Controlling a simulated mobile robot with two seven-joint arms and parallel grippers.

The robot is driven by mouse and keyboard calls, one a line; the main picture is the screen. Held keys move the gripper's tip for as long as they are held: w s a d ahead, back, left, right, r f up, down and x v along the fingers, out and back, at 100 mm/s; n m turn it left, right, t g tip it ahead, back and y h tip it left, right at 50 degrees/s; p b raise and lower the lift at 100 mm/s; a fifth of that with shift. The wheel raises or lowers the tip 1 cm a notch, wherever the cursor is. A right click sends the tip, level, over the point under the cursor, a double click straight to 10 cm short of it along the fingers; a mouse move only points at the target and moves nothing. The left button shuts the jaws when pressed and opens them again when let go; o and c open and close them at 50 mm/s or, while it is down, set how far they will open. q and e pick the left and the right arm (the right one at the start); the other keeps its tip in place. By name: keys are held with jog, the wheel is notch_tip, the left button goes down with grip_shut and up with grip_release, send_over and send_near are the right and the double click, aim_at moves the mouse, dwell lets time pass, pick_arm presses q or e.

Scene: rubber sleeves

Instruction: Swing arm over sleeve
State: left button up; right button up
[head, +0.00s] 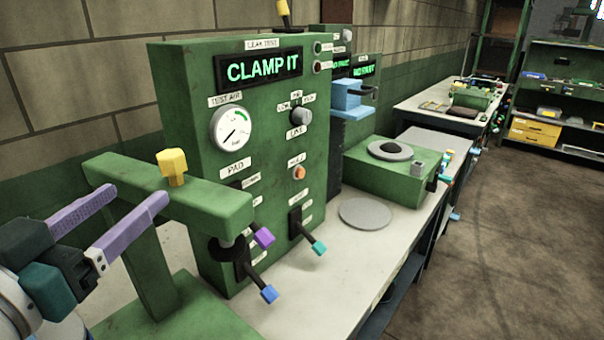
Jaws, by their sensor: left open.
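The green swing arm (212,200) is a thick horizontal beam on an upright post in the left foreground, with a yellow knob (172,166) on top. A dark round pad (228,248) hangs under its right end, close in front of the tester panel. I cannot make out a sleeve under the pad. My left gripper (139,194) has two purple fingers, spread apart and empty, pointing at the beam just left of the yellow knob. Whether it touches the beam is unclear. My right gripper is not in view.
The green tester (185,100) shows "CLAMP IT" above a gauge (231,128). Levers with purple, teal and blue knobs stick out in front. A grey disc (365,213) lies on the bench (340,270) before a green box (380,178). The bench front is mostly clear.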

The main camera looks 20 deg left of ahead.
aim_at(164, 167)
pick_arm(q)
jog(key=w, duration=0.3)
jog(key=w+p, duration=0.1)
jog(key=w, duration=0.2)
jog(key=w+a+p, duration=0.1)
jog(key=w, duration=0.3)
jog(key=shift+r, duration=0.2)
grip_shut()
dwell(0.3)
dwell(0.8)
